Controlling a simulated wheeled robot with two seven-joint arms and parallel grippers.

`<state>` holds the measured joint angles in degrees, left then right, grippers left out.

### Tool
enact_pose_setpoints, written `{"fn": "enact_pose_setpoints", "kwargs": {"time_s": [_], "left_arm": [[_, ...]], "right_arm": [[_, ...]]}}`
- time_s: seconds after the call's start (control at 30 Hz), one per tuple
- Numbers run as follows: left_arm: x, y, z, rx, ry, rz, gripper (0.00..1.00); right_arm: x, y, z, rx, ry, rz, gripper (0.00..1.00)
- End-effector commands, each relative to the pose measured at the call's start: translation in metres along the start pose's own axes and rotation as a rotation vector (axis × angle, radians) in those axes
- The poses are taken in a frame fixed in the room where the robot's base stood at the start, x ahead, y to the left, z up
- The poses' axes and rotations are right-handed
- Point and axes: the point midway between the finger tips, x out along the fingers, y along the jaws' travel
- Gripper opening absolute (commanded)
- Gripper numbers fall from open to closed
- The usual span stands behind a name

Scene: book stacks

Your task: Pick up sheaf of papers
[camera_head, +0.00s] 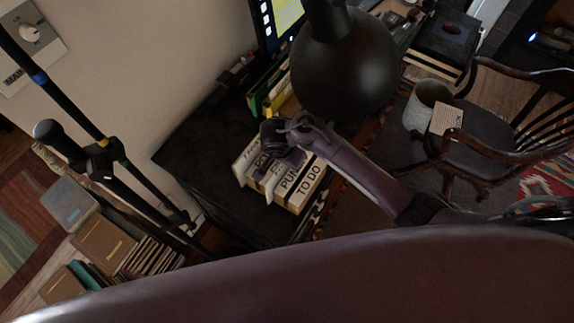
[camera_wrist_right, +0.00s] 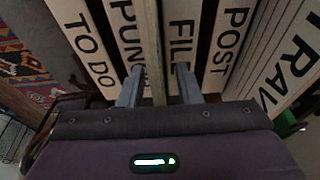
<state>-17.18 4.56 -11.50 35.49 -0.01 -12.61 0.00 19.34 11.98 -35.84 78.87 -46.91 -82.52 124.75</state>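A row of upright labelled file holders stands on the black desk: TO DO (camera_head: 310,192), PUNCH (camera_head: 288,182) and others. The right wrist view shows TO DO (camera_wrist_right: 82,38), PUNCH (camera_wrist_right: 126,35), FILE (camera_wrist_right: 182,40) and POST (camera_wrist_right: 226,45) close up. My right gripper (camera_head: 283,140) is above this row. My left gripper is out of view.
A black lamp shade (camera_head: 345,65) hangs close above the right gripper. A wooden chair (camera_head: 480,140) and grey bin (camera_head: 425,105) stand at right. Black poles (camera_head: 85,165) rise at left. The desk's left part (camera_head: 205,150) is clear.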

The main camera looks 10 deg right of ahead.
Motion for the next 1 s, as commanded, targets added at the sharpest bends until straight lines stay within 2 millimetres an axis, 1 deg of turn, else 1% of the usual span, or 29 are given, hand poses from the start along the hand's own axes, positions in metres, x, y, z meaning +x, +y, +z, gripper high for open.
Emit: {"fn": "enact_pose_setpoints", "kwargs": {"time_s": [0.43, 0.47, 0.6, 0.7, 1.0], "left_arm": [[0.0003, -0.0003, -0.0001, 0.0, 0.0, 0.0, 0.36], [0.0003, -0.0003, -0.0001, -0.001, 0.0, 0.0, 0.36], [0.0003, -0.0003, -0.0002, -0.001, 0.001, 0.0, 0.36], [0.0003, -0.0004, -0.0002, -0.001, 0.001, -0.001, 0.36], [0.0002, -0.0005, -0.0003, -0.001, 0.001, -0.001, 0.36]], "right_arm": [[0.0032, 0.0004, 0.0008, 0.0, 0.0, 0.001, 0.31], [0.0032, 0.0004, 0.0008, 0.0, 0.0, 0.001, 0.3], [0.0031, 0.0003, 0.0007, -0.001, 0.0, 0.001, 0.11], [0.003, 0.0003, 0.0007, -0.001, 0.0, 0.001, 0.0], [0.0028, 0.0001, 0.0006, 0.0, 0.001, 0.0, 0.0]]}}
